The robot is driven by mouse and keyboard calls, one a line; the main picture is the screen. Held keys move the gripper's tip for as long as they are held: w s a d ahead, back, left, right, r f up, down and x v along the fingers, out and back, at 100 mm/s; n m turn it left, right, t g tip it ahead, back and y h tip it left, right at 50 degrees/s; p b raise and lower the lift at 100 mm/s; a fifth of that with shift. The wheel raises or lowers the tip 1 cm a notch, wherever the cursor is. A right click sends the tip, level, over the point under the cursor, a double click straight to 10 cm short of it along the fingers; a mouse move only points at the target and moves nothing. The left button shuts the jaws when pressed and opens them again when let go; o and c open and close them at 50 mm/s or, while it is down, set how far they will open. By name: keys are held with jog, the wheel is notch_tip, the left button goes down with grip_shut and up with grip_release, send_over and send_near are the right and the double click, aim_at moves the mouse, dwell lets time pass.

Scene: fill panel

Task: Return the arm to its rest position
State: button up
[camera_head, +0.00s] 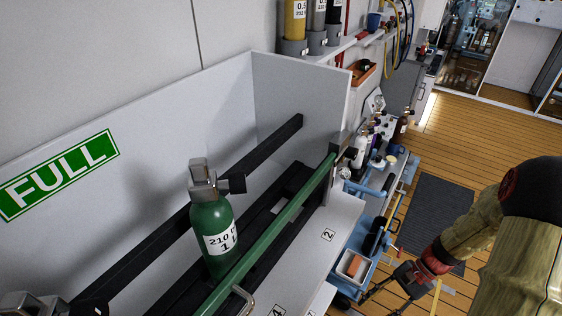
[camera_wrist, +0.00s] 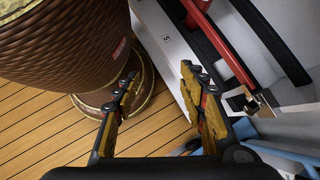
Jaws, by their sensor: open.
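My arm reaches in from the right side of the head view, bent downward. My gripper (camera_head: 382,288) is low over the plank floor, beside the blue cart. In the wrist view my gripper (camera_wrist: 160,84) has its two yellow-brown fingers spread apart. Nothing is between them.
A green cylinder (camera_head: 210,241) stands upright in the rack behind a green bar (camera_head: 283,221), near a FULL sign (camera_head: 60,174). A blue cart (camera_head: 347,277) and cluttered bench (camera_head: 375,160) stand right of the rack. Plank floor (camera_head: 466,118) and a dark mat (camera_head: 437,215) lie clear beyond.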

jog(key=s+a+r+n+t+h, duration=0.1)
jog(key=a+r+n+t+h, duration=0.1)
jog(key=r, duration=0.8)
jog(key=s+a+r+n+t+h, duration=0.2)
jog(key=r+n, duration=0.4)
jog(key=r, duration=0.5)
jog(key=s+a+r+n+t+h, duration=0.1)
jog(key=a+r+n+t+h, duration=0.2)
jog(key=r, duration=0.7)
jog(key=shift+s+a+r+n+t+h+p, duration=0.25)
jog(key=shift+a+n+t+h+p, duration=0.1)
jog(key=shift+a+n+t, duration=0.35)
jog(key=shift+d, duration=0.15)
jog(key=shift+c, duration=0.2)
